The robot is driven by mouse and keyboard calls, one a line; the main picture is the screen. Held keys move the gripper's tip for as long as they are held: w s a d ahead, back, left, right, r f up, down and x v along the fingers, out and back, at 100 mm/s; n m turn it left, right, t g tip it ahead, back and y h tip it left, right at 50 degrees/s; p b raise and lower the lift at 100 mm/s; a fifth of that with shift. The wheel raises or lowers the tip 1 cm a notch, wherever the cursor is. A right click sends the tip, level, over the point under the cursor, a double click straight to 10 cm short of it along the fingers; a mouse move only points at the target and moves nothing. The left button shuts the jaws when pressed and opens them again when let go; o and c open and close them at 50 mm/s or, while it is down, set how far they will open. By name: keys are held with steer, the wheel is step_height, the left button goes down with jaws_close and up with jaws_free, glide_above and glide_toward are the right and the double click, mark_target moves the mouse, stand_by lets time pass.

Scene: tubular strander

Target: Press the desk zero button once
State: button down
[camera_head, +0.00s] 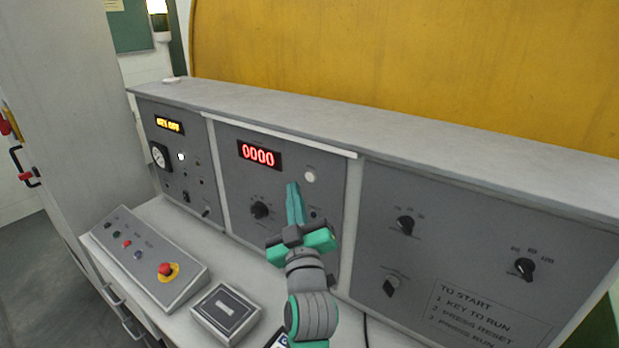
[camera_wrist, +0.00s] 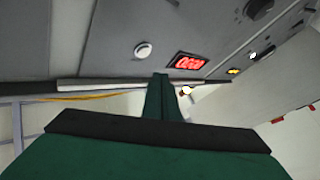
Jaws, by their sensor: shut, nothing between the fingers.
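A round pale button (camera_head: 310,175) sits on the middle grey panel, right of a red display (camera_head: 259,155) that reads 0000. Its small label is too small to read, so I cannot tell for sure that it is the zero button. It also shows in the wrist view (camera_wrist: 143,50), with the red display (camera_wrist: 190,62) to its right. My gripper (camera_head: 292,186) is shut and empty, its fingers pointing up at the panel. The fingertips appear a little left of and below the button. In the wrist view the fingertips (camera_wrist: 160,77) appear apart from the button.
A black knob (camera_head: 260,210) is left of my gripper on the same panel. A sloped control box with a red emergency button (camera_head: 166,270) and a small grey box (camera_head: 225,312) stand on the desk. The right panel (camera_head: 455,240) has several knobs. A grey ledge (camera_head: 400,140) runs above.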

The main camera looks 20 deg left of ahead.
steer(key=shift+s+a, duration=0.2)
steer(key=shift+s, duration=0.3)
steer(key=shift+s+a, duration=0.15)
steer(key=shift+s, duration=0.35)
